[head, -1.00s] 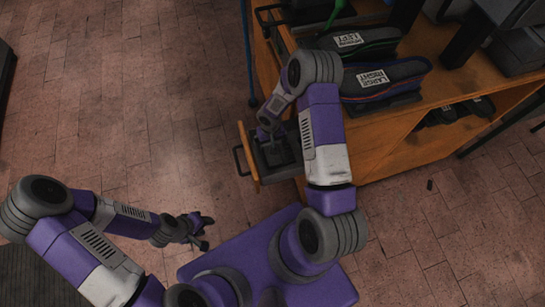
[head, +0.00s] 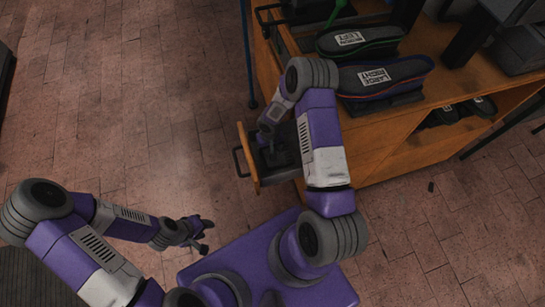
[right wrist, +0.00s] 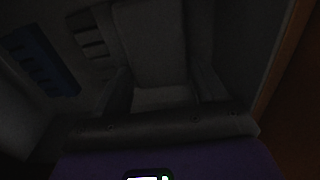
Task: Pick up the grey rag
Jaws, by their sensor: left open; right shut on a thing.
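My right gripper (head: 277,157) reaches down into the open drawer (head: 251,160) at the left end of the wooden bench. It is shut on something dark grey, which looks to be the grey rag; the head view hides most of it. In the dim right wrist view, a grey shape (right wrist: 160,97) shows between the dark finger shapes, but its edges are hard to tell. My left gripper (head: 207,235) is open and empty over the floor, well left of the drawer.
More dark footwear pieces sit on the shelf below. A blue upright pole (head: 246,55) stands near the drawer. The floor at left is clear.

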